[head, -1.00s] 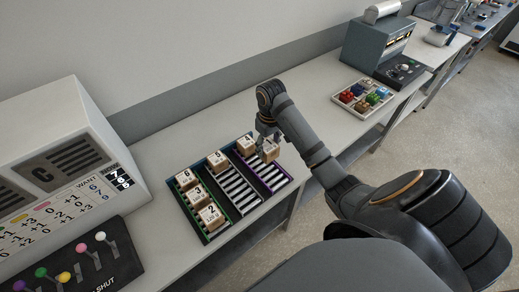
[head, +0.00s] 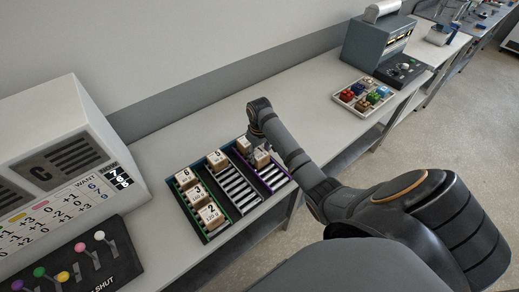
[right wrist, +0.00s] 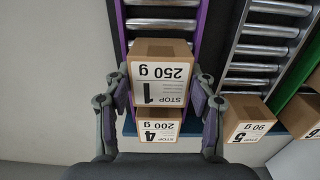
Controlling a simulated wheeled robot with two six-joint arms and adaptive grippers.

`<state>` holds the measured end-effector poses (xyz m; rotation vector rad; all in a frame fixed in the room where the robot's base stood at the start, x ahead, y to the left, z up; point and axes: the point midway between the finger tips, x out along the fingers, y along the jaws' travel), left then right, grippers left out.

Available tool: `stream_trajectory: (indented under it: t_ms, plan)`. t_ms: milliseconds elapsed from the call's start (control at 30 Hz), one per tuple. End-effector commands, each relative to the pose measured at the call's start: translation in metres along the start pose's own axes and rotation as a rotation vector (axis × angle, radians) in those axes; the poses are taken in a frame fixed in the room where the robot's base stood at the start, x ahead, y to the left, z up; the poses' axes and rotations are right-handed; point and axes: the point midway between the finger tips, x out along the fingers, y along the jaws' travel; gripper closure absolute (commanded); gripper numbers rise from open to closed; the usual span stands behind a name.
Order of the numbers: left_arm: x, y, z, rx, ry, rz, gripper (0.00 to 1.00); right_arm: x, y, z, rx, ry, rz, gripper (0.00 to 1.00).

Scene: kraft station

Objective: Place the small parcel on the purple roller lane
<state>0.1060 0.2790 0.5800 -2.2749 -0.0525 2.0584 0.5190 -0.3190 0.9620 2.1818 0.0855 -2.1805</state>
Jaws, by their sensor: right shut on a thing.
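The small parcel, a brown box labelled 1 and 250 g (right wrist: 162,82), is between the fingers of my right gripper (right wrist: 160,108). In the head view the held parcel (head: 261,158) is at the purple roller lane (head: 274,179), just in front of parcel 4 (head: 243,146), at the lane's far end. In the right wrist view the purple lane (right wrist: 160,22) runs under the held parcel, and parcel 4 (right wrist: 158,130) shows right beside it. I cannot tell whether the held parcel touches the rollers. My left gripper is not in view.
The green lane (head: 221,233) at the left holds parcels 6, 3 and 2. The middle lane (head: 238,192) has parcel 5 (head: 217,159) at its far end. A control box (head: 60,150) stands left, and a tray of coloured pieces (head: 363,96) lies right.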

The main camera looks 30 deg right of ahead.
Motion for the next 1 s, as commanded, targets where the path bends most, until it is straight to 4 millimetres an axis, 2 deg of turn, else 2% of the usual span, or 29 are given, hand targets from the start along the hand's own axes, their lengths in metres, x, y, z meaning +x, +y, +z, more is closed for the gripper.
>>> stream_trajectory:
  t_ms: [33,67,233,500,633,867,900,1000]
  plan:
    - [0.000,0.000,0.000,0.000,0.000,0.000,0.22,0.001,0.000,0.000,0.000,-0.001,0.000,0.85]
    - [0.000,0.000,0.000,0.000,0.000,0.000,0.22,0.002,0.000,0.000,0.000,-0.001,0.000,0.43]
    - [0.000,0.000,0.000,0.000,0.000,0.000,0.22,0.002,0.000,0.000,0.000,-0.001,0.000,0.21]
    - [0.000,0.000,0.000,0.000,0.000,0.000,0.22,0.002,0.000,0.000,0.000,-0.001,0.000,0.21]
    - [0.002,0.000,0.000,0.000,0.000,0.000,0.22,-0.006,0.001,-0.001,0.000,0.002,0.000,0.21]
    - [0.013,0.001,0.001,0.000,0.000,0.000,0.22,-0.059,0.001,-0.001,0.000,0.006,0.002,0.21]
    - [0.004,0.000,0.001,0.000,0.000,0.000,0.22,-0.075,0.001,-0.001,0.000,0.005,0.002,0.21]
    - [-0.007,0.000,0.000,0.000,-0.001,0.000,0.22,-0.100,0.001,0.000,0.000,0.001,0.001,0.21]
